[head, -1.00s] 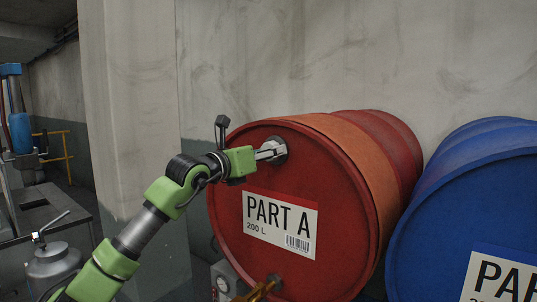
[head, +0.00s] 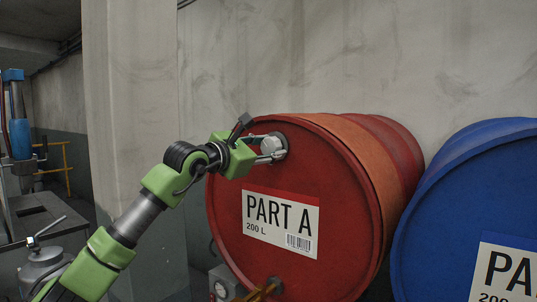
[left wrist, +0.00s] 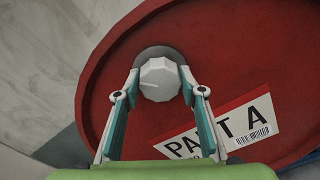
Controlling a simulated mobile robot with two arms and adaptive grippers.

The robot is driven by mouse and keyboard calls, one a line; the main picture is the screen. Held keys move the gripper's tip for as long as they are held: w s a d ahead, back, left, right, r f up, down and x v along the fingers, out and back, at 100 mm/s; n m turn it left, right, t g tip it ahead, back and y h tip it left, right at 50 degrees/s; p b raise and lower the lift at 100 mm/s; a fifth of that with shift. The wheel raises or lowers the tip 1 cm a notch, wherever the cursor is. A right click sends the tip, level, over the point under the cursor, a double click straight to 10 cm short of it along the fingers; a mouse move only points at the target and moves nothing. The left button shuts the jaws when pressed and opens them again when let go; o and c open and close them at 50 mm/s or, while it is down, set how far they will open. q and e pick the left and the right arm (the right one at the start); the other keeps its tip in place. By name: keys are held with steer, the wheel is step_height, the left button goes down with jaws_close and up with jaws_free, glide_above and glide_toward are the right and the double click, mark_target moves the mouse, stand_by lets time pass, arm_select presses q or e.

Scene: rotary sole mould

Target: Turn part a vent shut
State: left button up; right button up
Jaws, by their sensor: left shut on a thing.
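The part A drum (head: 330,250) is red with an orange band and lies on its side, its round end facing me. Its vent, a pale faceted knob (left wrist: 158,80) on a dark round seat (head: 281,147), is near the top of that end. My left gripper (head: 266,147) is at the vent, and in the left wrist view its two fingers (left wrist: 158,84) stand on either side of the knob, shut on it. A light line shows on the knob face. In the head view the fingers partly cover the knob. My right gripper is not in view.
A blue drum (head: 470,200) lies close on the right. A brass tap (head: 262,289) sits low on the red drum's end. A grey can (head: 45,265) and a dark table (head: 40,215) are at left. A concrete wall (head: 330,60) stands behind.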

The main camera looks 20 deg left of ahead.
arm_select(q)
steer(key=m, duration=0.3)
steer(key=shift+m+b, duration=0.3)
steer(key=shift+b, duration=0.05)
steer(key=shift+m, duration=2.3)
steer(key=o, duration=1.1)
steer(key=v, duration=1.2)
